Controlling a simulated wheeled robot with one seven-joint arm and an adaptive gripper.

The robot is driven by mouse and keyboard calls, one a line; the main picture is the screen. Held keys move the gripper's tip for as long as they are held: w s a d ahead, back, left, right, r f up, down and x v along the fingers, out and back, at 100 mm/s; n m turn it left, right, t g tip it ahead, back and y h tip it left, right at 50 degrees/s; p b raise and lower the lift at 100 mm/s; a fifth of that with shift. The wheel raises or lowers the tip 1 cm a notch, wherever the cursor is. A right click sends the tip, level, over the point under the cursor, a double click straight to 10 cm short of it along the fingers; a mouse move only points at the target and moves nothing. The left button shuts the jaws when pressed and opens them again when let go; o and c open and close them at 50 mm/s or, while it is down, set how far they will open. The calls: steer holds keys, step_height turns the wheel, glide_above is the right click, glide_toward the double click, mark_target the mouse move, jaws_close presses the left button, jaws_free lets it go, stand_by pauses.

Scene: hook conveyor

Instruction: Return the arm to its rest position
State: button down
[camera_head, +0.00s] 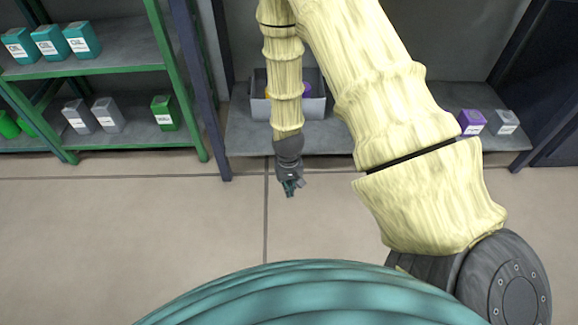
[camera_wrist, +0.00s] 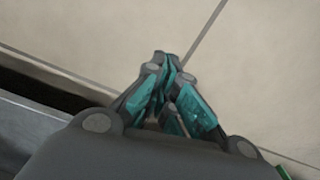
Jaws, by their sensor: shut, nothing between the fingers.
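My gripper (camera_head: 290,187) hangs at the end of my pale yellow arm in the head view, in front of the low shelf and over the tiled floor. Its teal and grey fingers are shut with nothing between them. The closed fingers also fill the middle of the wrist view (camera_wrist: 165,85), with floor tiles beyond them. My upper arm crosses the right half of the head view and hides part of the shelf.
A grey bin (camera_head: 258,107) with coloured items stands on the low shelf (camera_head: 245,138). A purple box (camera_head: 471,122) and a grey box (camera_head: 503,122) sit at its right. A green rack (camera_head: 120,71) with several boxes stands left. The floor (camera_head: 130,235) is clear.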

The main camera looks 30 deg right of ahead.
steer(key=shift+s+a+f, duration=0.1)
steer(key=shift+s, duration=0.1)
steer(key=s+a+f+n+p, duration=0.15)
steer(key=s+a, duration=0.35)
steer(key=s, duration=0.7)
steer(key=s+a+f+n+p, duration=0.1)
steer(key=s+a+f+n, duration=0.2)
steer(key=s, duration=0.9)
step_height(320, 180, up, 38)
steer(key=a+p, duration=0.1)
steer(key=p, duration=3.6)
steer(key=shift+w+a+f+m, duration=0.15)
steer(key=shift+w+m, duration=0.2)
